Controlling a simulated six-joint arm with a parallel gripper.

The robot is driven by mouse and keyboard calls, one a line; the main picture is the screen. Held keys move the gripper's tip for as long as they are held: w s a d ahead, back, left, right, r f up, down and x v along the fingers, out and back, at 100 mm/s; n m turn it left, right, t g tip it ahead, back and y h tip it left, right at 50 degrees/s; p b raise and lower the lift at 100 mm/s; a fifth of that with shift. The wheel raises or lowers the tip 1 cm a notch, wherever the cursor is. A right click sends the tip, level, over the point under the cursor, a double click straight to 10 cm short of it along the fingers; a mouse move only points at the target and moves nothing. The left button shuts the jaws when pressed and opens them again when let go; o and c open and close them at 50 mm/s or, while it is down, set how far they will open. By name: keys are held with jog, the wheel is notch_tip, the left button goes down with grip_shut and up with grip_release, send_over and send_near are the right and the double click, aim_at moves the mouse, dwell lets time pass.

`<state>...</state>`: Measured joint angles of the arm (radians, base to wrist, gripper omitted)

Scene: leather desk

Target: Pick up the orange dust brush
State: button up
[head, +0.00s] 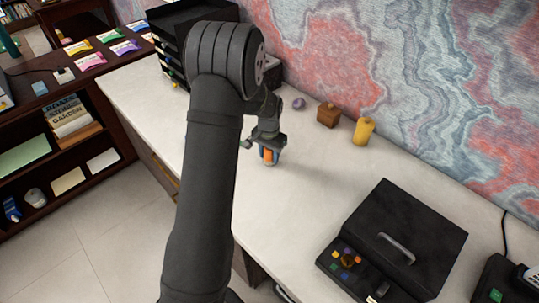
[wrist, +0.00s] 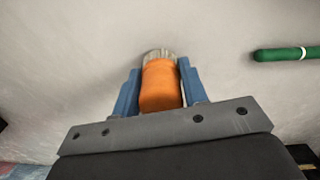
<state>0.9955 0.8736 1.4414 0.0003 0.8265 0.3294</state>
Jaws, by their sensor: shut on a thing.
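The orange dust brush (wrist: 160,85) sits between the two blue fingers of my gripper (wrist: 158,88) in the wrist view. Its pale bristles (wrist: 158,54) show beyond the orange body. My gripper is shut on it. In the head view, the brush (head: 268,155) shows as a small orange patch in my gripper (head: 269,154), over the pale desk top (head: 300,200). My arm hides part of the desk around it. I cannot tell whether the brush touches the desk.
A green marker-like stick (wrist: 287,54) lies right of the brush in the wrist view. A purple ball (head: 298,103), a brown block (head: 327,115) and a yellow cylinder (head: 363,131) stand near the wall. A black box (head: 420,225) is at front right. Black trays (head: 180,25) stand at the back.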

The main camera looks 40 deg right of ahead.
jog(key=shift+r, duration=0.45)
jog(key=r, duration=0.2)
jog(key=s+r, duration=0.1)
jog(key=r, duration=0.1)
jog(key=shift+d, duration=0.1)
jog(key=s+r, duration=0.6)
jog(key=s, duration=0.4)
jog(key=shift+s+d, duration=0.25)
jog(key=shift+s, duration=0.1)
